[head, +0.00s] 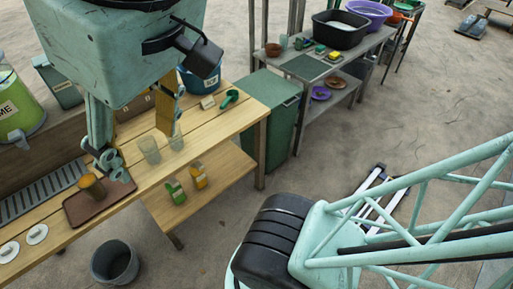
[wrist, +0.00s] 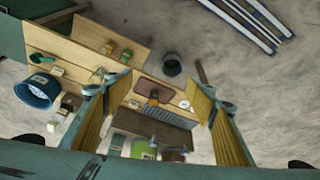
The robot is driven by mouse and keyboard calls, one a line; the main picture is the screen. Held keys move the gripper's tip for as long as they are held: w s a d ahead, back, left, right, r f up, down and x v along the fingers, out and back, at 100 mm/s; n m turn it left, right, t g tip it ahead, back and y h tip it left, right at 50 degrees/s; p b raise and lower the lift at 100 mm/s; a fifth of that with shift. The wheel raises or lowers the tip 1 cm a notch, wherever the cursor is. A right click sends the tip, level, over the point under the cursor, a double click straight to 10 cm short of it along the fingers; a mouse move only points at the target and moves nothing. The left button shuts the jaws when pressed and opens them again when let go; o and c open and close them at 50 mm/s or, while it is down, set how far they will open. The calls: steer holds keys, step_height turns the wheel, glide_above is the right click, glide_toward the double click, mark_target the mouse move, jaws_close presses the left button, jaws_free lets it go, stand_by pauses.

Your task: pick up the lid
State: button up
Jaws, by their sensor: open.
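In the wrist view a small white lid (wrist: 184,104) shows between the fingers, right of the brown tray (wrist: 148,84). My gripper (head: 142,152) is open above the table, to the right of and above the lids in the head view, apart from them. In the wrist view its yellow-padded fingers (wrist: 158,88) stand wide apart with nothing held between them.
An amber cup (head: 92,186) stands on the brown tray (head: 77,211). Clear cups (head: 149,150) stand beside my gripper. A slatted grey drain (head: 28,198) lies behind the tray. A grey bucket (head: 115,264) stands on the floor; cartons (head: 176,190) sit on the lower shelf.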

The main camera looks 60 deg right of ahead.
steer(key=shift+s+f, duration=0.1)
steer(key=shift+s, duration=0.05)
steer(key=o, duration=0.3)
